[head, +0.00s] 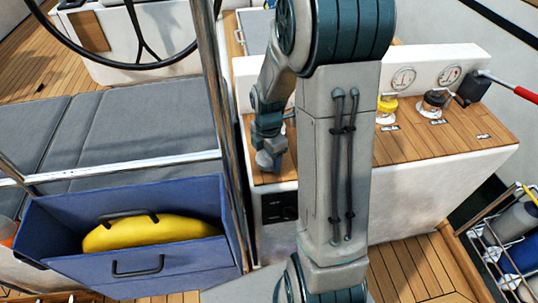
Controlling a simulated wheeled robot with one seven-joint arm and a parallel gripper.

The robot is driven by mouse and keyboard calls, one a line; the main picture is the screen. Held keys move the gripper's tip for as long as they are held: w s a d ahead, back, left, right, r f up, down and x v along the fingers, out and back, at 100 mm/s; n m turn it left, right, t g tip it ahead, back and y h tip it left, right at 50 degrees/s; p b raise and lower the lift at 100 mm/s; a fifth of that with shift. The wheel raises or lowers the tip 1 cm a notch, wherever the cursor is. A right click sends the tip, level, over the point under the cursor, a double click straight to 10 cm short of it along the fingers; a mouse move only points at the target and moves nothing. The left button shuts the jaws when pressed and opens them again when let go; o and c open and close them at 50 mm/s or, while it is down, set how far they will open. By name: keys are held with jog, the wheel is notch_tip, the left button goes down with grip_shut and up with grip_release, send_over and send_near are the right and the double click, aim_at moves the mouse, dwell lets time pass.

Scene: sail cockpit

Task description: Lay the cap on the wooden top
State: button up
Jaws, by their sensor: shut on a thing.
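The wooden top (460,143) is a slatted teak surface on a white console, partly hidden behind my arm. My gripper (268,164) is small in the picture, left of my upright arm link and over the left end of the wooden top. It is shut on the cap, but the cap itself is too small and covered to make out. I cannot tell whether it touches the wood. A yellow fitting (386,110) and a black-topped fitting (433,103) stand on the wooden top to the right of my arm.
A steel post (217,120) rises left of my gripper. A blue bin (140,268) holding a yellow object (150,233) stands at lower left. Bare wood shows at the right front.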

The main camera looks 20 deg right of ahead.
jog(key=shift+f, duration=0.1)
jog(key=o, duration=1.1)
